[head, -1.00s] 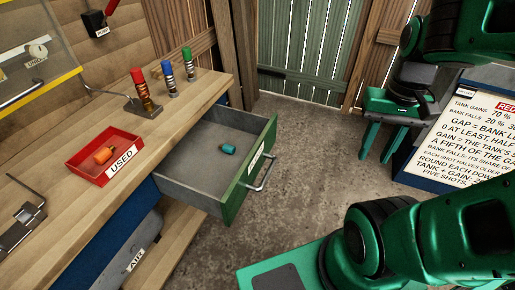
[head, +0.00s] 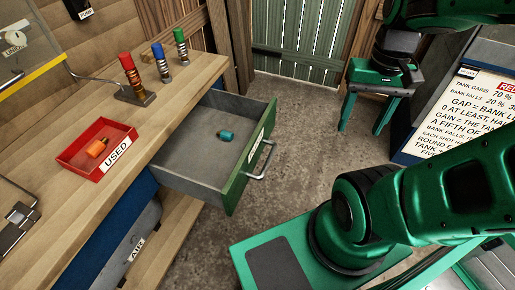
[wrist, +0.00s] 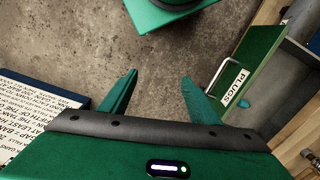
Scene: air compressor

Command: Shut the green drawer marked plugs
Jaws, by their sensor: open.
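The green drawer (head: 238,176) stands pulled out from under the wooden bench in the head view. A teal plug (head: 226,135) lies inside it. Its green front (wrist: 246,66) shows at the right of the wrist view, with the PLUGS label (wrist: 235,88) and a metal handle (wrist: 213,76). My gripper (head: 366,115) is at the upper right of the head view, fingers pointing down. In the wrist view my gripper (wrist: 159,78) is open and empty over bare floor, apart from the drawer and handle.
A text board (head: 465,115) is at the right. Concrete floor (head: 295,130) lies clear between drawer and gripper.

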